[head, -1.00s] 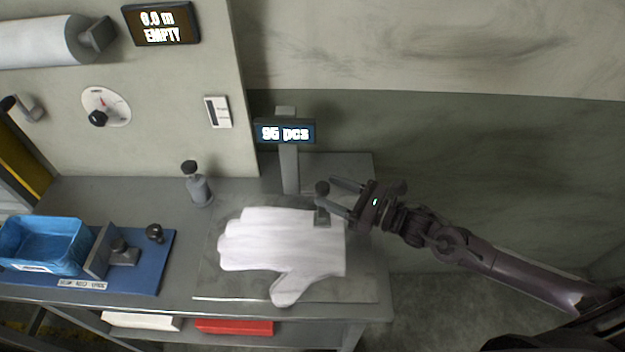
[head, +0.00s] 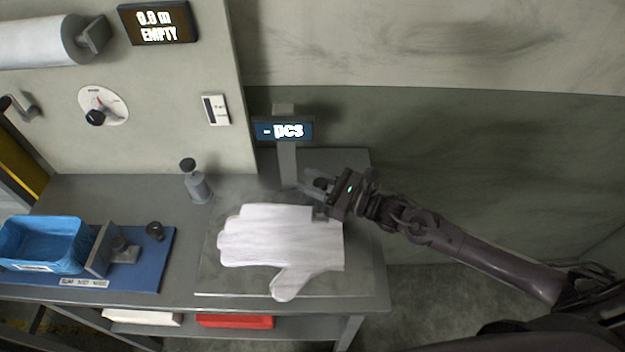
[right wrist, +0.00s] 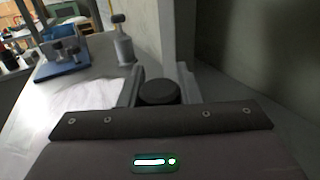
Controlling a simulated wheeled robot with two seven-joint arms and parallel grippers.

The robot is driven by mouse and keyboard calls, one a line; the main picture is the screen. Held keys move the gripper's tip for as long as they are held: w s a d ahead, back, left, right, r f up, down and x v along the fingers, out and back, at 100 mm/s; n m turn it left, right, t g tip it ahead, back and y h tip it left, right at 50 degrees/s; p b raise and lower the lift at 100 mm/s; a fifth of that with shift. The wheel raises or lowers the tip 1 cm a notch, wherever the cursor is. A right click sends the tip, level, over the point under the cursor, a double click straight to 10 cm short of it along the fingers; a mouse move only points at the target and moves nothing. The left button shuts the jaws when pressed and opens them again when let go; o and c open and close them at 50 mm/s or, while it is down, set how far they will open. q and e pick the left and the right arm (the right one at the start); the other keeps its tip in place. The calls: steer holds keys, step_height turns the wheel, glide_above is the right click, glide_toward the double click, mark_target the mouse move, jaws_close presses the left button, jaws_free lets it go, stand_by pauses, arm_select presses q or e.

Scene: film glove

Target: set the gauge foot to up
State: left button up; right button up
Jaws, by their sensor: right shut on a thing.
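The gauge foot (head: 319,214) is a small grey block with a dark round knob, at the cuff end of the white glove stack (head: 278,243). In the right wrist view its knob (right wrist: 158,90) sits between my two fingers. My right gripper (head: 316,184) is shut on this knob, reaching in from the right. The palm hides part of the foot, so I cannot tell whether its underside touches the glove. The display (head: 284,130) on the post behind reads "- pcs". My left gripper is not in view.
The glove lies on a grey plate (head: 215,283) on the bench. A grey bottle-shaped post (head: 197,187) with a dark knob stands behind left. A blue bin (head: 45,240) and a blue board (head: 150,275) with a clamp are at the left. A wall rises behind.

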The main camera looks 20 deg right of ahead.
jaws_close()
step_height(320, 180, up, 9)
steer(key=p, duration=0.3)
steer(key=shift+f, duration=0.1)
steer(key=o, duration=1.1)
jaws_free()
steer(key=shift+c, duration=0.2)
steer(key=shift+f, duration=0.1)
